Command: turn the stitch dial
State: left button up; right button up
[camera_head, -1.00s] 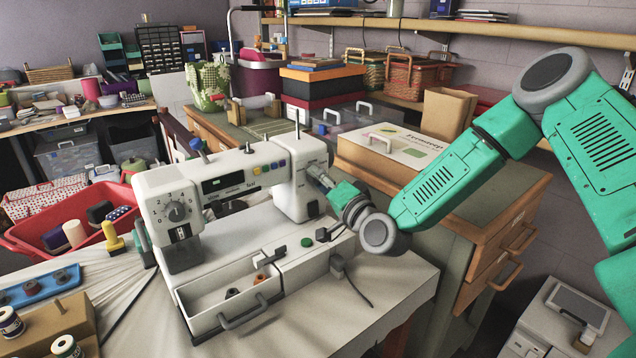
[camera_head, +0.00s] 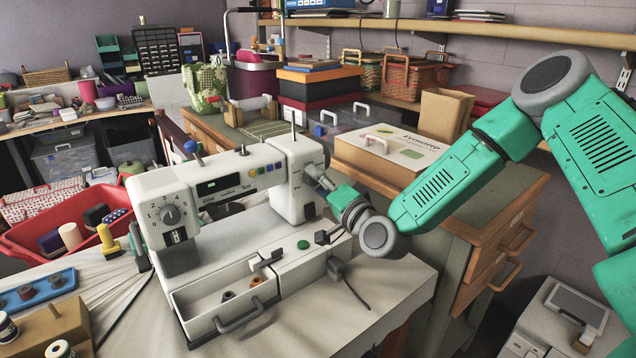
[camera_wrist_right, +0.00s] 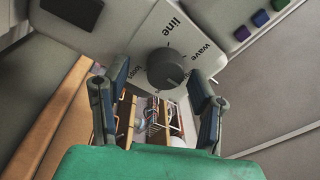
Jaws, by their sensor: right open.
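The white sewing machine (camera_head: 232,188) stands on the light table in the head view. A grey dial with digits (camera_head: 171,214) is on its front left. My left gripper is not in view.
An open drawer (camera_head: 212,297) with small parts is at the machine's front. A red basket (camera_head: 40,232) and a blue tray (camera_head: 38,289) lie to the left. A wooden cabinet with a box (camera_head: 395,150) stands behind my right arm. The table's right front corner is bare.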

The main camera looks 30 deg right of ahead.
jog(key=s+f, duration=0.1)
jog(key=s, duration=1)
jog(key=shift+s+d, duration=0.25)
jog(key=shift+f, duration=0.1)
